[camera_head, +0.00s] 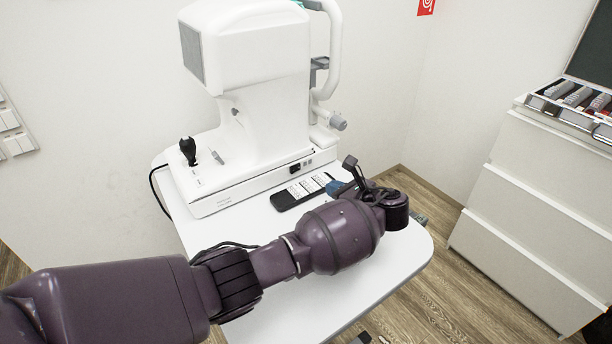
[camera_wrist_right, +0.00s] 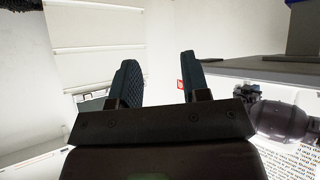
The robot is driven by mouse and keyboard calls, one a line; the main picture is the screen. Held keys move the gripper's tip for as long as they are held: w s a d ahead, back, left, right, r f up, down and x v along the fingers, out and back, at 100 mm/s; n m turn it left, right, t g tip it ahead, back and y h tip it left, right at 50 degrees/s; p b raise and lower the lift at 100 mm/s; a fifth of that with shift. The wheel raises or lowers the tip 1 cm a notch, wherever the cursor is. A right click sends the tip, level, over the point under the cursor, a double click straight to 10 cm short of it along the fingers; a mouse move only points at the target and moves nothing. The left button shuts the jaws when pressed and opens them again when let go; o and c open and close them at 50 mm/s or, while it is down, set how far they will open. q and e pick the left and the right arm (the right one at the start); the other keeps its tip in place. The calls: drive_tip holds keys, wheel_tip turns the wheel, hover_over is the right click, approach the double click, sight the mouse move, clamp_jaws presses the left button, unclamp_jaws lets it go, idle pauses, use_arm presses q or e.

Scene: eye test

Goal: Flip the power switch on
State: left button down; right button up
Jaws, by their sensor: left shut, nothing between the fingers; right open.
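The white eye test machine (camera_head: 255,75) stands on a white table (camera_head: 400,260). On the side of its base is a small black socket or switch panel (camera_head: 295,168); I cannot make out the switch's position. My left arm reaches in from the left across the table. My left gripper (camera_head: 338,187) is shut and empty, beside the black card with white labels and just right of the base, apart from the panel. My right gripper (camera_wrist_right: 160,82) shows in the right wrist view, its two dark fingers spread with nothing between them.
A black tray with white labels (camera_head: 290,197) lies on the table in front of the machine. A black joystick (camera_head: 188,150) stands on the base's left end. A white drawer cabinet (camera_head: 540,190) with a case of lenses (camera_head: 575,98) stands at right. Wooden floor lies between.

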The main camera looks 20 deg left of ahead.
use_arm(q)
drive_tip(key=b, duration=0.2)
approach(293, 170)
drive_tip(key=shift+w+a+f, duration=0.1)
drive_tip(key=shift+a+f, duration=0.1)
drive_tip(key=shift+f, duration=0.35)
drive_tip(key=shift+w+a+f, duration=0.1)
drive_tip(key=shift+a+f, duration=0.05)
drive_tip(key=shift+f, duration=0.35)
drive_tip(key=x, duration=0.1)
drive_tip(key=b+x, duration=0.1)
drive_tip(key=x, duration=0.1)
drive_tip(key=r+x, duration=0.1)
drive_tip(key=shift+w+a+f, duration=0.15)
drive_tip(key=shift+w+a, duration=0.05)
drive_tip(key=shift+a, duration=0.15)
drive_tip(key=shift+w+a+b, duration=0.3)
drive_tip(key=shift+a+b, duration=0.05)
drive_tip(key=shift+a, duration=0.15)
drive_tip(key=shift+a+r, duration=0.1)
drive_tip(key=shift+r, duration=0.1)
use_arm(e)
drive_tip(key=f, duration=0.3)
drive_tip(key=shift+s+f+g, duration=0.25)
drive_tip(key=shift+f+g, duration=0.05)
drive_tip(key=shift+f, duration=0.1)
